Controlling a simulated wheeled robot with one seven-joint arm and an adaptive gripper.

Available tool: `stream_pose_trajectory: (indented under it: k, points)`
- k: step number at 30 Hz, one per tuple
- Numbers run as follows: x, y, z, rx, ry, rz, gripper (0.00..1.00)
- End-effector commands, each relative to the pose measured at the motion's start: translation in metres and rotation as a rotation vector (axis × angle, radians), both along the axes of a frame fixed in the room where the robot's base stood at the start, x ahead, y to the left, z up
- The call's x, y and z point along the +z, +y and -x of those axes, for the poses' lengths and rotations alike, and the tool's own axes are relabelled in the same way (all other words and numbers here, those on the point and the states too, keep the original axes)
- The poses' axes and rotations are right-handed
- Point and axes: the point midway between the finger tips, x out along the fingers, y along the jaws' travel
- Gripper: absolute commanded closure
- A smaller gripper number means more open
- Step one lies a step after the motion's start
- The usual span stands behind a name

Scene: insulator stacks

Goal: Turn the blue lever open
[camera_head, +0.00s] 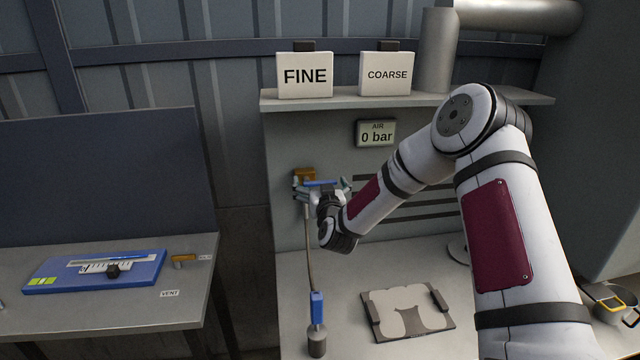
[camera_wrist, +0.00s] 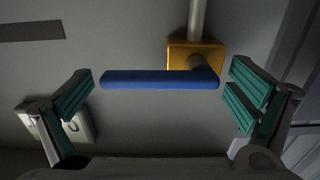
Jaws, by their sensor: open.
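The blue lever (camera_wrist: 160,79) lies sideways across the wrist view, joined at its right end to a brass valve body (camera_wrist: 197,56) on a grey pipe. My gripper (camera_wrist: 172,92) is open, with one green-padded finger beyond each end of the lever. The lever is between the fingers and neither finger appears to touch it. In the head view the lever (camera_head: 320,183) shows as a thin blue strip just below the brass valve (camera_head: 304,174), with my gripper (camera_head: 322,192) right at it. The fingers partly hide the valve there.
An air gauge reading 0 bar (camera_head: 376,133) is on the panel above. A hose hangs below the valve to a blue-handled tool (camera_head: 317,310). A grey holder (camera_head: 408,312) lies on the bench. FINE (camera_head: 305,75) and COARSE (camera_head: 387,74) signs stand on the shelf.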

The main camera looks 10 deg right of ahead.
Motion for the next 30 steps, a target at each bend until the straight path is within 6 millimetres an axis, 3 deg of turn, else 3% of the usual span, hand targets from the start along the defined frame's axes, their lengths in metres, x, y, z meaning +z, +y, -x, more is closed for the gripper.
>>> stream_pose_trajectory:
  k: [7,16,30]
  points:
    - [0.0001,0.0000,-0.0004,0.000,0.000,0.000,0.00]
    - [0.0002,0.0000,-0.0004,0.000,0.000,0.000,0.68]
    - [0.0062,0.0017,-0.0005,0.001,0.006,0.121,0.70]
